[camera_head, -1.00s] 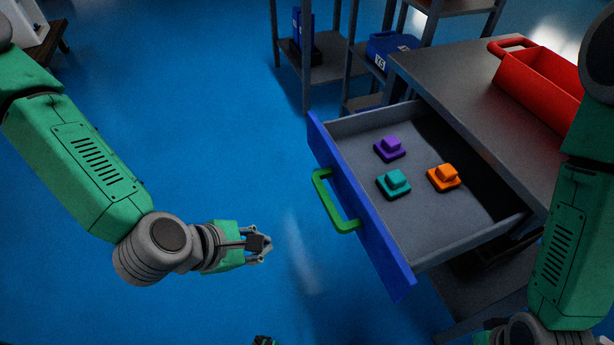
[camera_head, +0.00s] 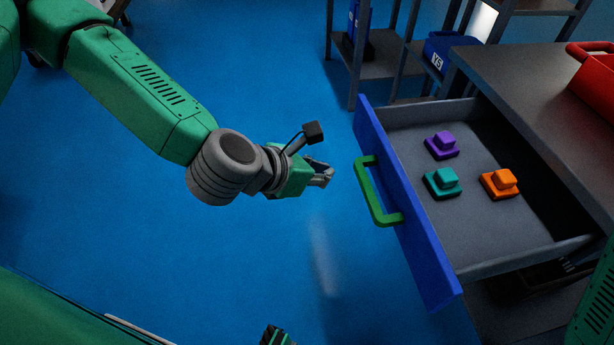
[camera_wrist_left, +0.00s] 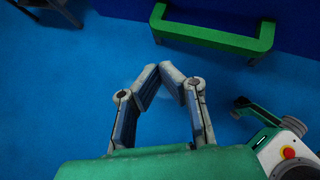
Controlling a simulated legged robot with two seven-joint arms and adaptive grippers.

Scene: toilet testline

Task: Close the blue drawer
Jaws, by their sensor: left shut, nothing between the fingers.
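The blue drawer (camera_head: 405,210) is pulled out of the grey table, with a green handle (camera_head: 371,194) on its blue front. It holds a purple block (camera_head: 442,145), a teal block (camera_head: 443,183) and an orange block (camera_head: 500,184). My left gripper (camera_head: 326,175) is shut and empty, a short way left of the handle and not touching it. In the left wrist view the handle (camera_wrist_left: 205,36) lies ahead of the shut fingertips (camera_wrist_left: 171,75). My right gripper cannot be made out clearly; something small and green shows at the bottom edge of the head view.
The grey table (camera_head: 540,85) carries a red bin (camera_head: 595,85) on its top. A grey shelf (camera_head: 372,72) and a blue bin marked Y5 (camera_head: 452,45) stand behind. The blue floor left of the drawer is clear.

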